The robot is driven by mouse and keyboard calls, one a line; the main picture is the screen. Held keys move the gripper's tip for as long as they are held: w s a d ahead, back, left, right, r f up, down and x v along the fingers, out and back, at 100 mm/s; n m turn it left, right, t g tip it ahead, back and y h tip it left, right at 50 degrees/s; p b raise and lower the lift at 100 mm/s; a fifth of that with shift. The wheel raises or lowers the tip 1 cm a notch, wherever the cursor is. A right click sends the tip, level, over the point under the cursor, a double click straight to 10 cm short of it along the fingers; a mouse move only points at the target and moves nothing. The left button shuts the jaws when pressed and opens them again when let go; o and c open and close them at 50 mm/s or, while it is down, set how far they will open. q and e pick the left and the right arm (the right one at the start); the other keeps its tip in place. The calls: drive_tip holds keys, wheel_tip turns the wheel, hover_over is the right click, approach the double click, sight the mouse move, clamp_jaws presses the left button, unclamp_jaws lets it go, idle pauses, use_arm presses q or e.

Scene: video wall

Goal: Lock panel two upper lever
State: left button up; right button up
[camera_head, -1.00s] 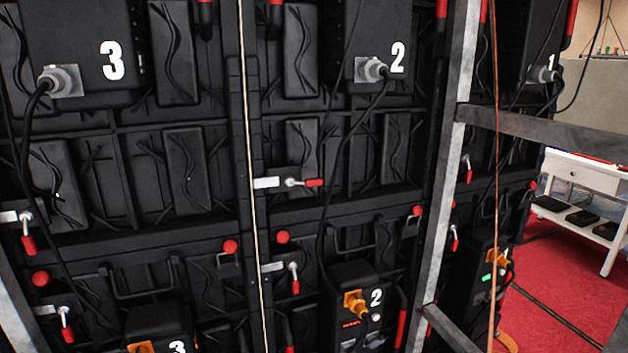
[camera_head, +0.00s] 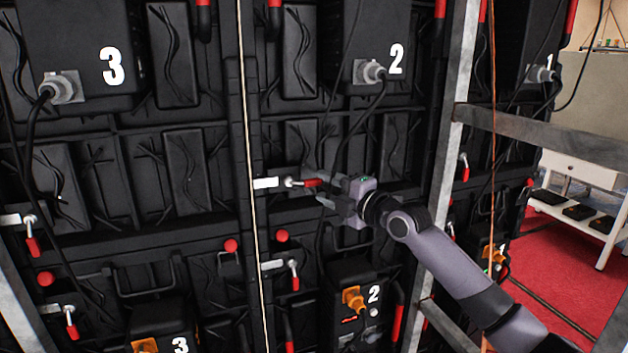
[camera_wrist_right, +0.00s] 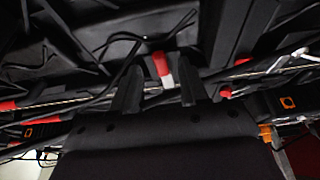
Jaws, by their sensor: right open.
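The panel two upper lever (camera_head: 311,183) has a red handle that points sideways to the right from its metal pivot and pale latch plate. My right gripper (camera_head: 328,192) is open just right of the handle, its fingers toward the handle's end. In the right wrist view the red handle (camera_wrist_right: 161,65) shows between the two spread fingers; I cannot tell whether they touch it. The panel two lower lever (camera_head: 295,280) hangs with its red handle down. My left gripper is not in view.
Panel three's levers (camera_head: 32,240) at the left have handles pointing down. A grey metal frame post (camera_head: 437,165) and crossbar (camera_head: 560,133) stand to the right, close to my right arm. Black cables hang across the panels. A white shelf table (camera_head: 585,200) stands on red floor.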

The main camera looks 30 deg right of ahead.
sight(317, 184)
drive_tip(key=shift+w+a+p, duration=0.2)
drive_tip(key=shift+w, duration=0.9)
drive_tip(key=shift+w+a+p, duration=0.15)
drive_tip(key=shift+w+p, duration=0.05)
drive_tip(key=shift+w, duration=0.85)
clamp_jaws()
